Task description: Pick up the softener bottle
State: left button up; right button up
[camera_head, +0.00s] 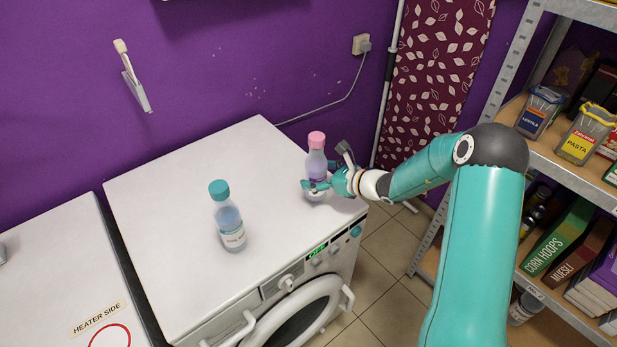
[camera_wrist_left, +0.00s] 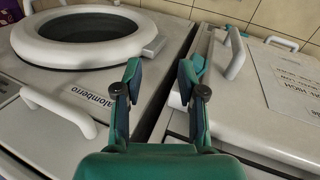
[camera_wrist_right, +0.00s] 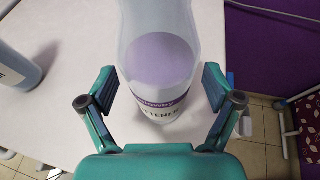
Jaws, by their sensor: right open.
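The softener bottle (camera_head: 316,163) has a pink cap and a lilac body. It stands upright near the right edge of the white washing machine top. In the right wrist view the bottle (camera_wrist_right: 158,75) fills the middle, and its label partly reads "TENER"; its cap is out of that view. My right gripper (camera_head: 326,187) is open at the bottle's lower part, with one finger on each side. Gaps show between the fingers and the bottle in the right wrist view. My left gripper (camera_wrist_left: 160,78) is open and empty, and shows only in the left wrist view.
A second bottle (camera_head: 228,216) with a teal cap stands on the washing machine top (camera_head: 180,180), left of the softener. A white heater unit (camera_head: 60,265) is at the left. A stocked metal shelf (camera_head: 540,160) stands at the right. The machine top's back is clear.

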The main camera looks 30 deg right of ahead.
jog(key=shift+w+a+f, duration=0.1)
jog(key=shift+w+f, duration=0.05)
jog(key=shift+w, duration=0.15)
jog(key=c, duration=1.4)
jog(key=shift+c, duration=0.8)
